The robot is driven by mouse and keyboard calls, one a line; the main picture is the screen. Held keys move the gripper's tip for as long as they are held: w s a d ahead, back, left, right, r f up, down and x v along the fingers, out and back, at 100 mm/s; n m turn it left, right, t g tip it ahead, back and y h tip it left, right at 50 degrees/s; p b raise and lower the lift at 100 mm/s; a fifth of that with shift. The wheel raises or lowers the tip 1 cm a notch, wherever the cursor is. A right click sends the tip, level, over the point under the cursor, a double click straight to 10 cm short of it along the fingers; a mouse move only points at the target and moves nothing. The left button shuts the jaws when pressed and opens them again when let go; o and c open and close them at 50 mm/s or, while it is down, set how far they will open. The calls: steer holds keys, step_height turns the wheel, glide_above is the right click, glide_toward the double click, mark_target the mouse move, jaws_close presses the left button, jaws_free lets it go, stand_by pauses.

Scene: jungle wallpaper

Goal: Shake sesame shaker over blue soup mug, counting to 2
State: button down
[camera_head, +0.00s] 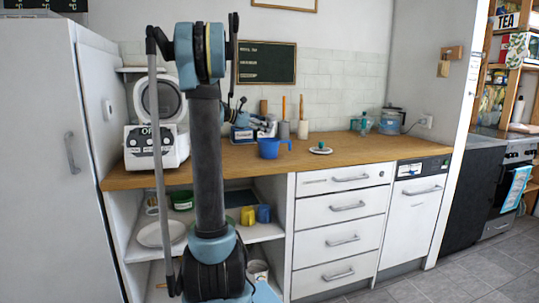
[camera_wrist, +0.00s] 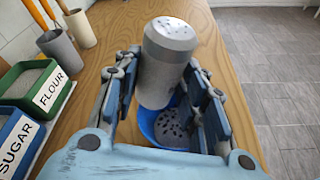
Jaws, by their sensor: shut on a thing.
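The sesame shaker (camera_wrist: 168,62) is a grey cylinder with a domed, perforated cap. My gripper (camera_wrist: 165,75) is shut on it, one finger on each side, and the cap shows at the top of the wrist view. The blue soup mug (camera_wrist: 147,122) shows behind and below the shaker between my fingers, with grey contents dotted with dark specks. In the head view the mug (camera_head: 268,149) stands on the wooden counter. My arm hides much of the gripper there, and I cannot make out the shaker. I cannot tell the exact gap between shaker and mug.
A rice-cooker-like appliance (camera_head: 140,148) stands at the counter's left. A small white dish (camera_head: 320,151) lies right of the mug, with bare counter around it.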

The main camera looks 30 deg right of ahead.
steer(key=shift+s+a+n+g, duration=0.1)
steer(key=shift+s+n+g, duration=0.2)
steer(key=shift+n, duration=0.3)
steer(key=shift+s+a+f+n+g, duration=0.1)
steer(key=shift+s+f+n+g, duration=0.25)
steer(key=shift+n, duration=0.45)
steer(key=shift+r, duration=0.25)
step_height(320, 180, up, 4)
steer(key=shift+f, duration=0.1)
steer(key=shift+s, duration=0.15)
